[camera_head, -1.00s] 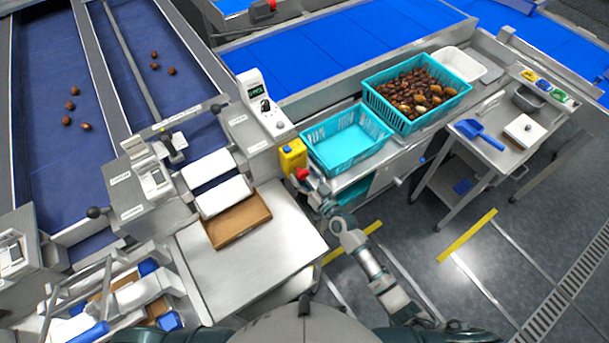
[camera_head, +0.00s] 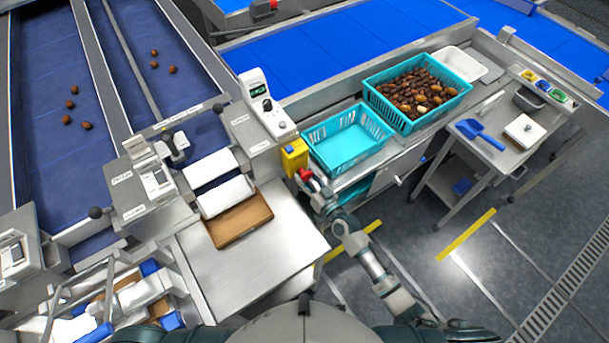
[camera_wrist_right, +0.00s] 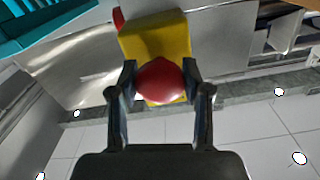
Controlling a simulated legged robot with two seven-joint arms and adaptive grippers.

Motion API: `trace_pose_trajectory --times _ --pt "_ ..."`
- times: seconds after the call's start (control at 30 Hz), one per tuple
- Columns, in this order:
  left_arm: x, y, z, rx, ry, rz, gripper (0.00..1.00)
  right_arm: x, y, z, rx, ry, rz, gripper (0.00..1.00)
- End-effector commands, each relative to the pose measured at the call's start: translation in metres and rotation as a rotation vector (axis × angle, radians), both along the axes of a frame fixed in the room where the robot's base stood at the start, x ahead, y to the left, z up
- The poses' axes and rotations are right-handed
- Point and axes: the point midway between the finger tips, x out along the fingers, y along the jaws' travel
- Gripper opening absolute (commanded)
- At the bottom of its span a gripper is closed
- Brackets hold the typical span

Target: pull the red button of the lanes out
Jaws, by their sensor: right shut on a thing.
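The red button (camera_wrist_right: 160,80) is a round red knob on the front of a yellow box (camera_wrist_right: 156,40) in the right wrist view. In the head view the yellow box (camera_head: 294,157) stands at the corner beside the empty teal crate, and the red button (camera_head: 305,174) shows at its lower front. My right gripper (camera_wrist_right: 160,82) is shut on the red button, one finger on each side. In the head view my right gripper (camera_head: 309,181) reaches the button from below. My left gripper is not in view.
An empty teal crate (camera_head: 312,147) is right beside the yellow box. A teal crate (camera_head: 377,103) full of dates is farther right. A brown tray (camera_head: 240,238) sits on the steel table (camera_head: 250,277) left of my right arm.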

Motion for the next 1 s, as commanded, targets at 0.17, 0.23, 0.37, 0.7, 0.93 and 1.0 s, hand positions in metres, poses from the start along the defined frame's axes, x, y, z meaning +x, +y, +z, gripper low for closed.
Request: trace_pose_trajectory --times 0.17,0.23,0.37,0.7,0.93,1.0 --pt "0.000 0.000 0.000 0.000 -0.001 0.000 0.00 -0.001 -0.001 -0.002 0.000 0.002 0.000 0.74" --pt "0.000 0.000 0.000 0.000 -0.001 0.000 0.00 -0.001 0.000 -0.002 0.000 0.002 0.000 0.74" --pt "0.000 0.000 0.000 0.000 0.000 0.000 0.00 0.000 0.001 -0.002 -0.002 0.002 0.001 0.74" --pt "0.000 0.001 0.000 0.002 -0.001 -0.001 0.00 -0.031 -0.020 -0.003 -0.004 0.004 0.000 0.74" --pt "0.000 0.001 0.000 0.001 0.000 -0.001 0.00 -0.073 -0.050 -0.003 -0.004 0.004 0.000 0.74" --pt "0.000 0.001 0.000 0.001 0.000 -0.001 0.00 -0.083 -0.057 -0.003 -0.003 0.004 0.001 0.74"
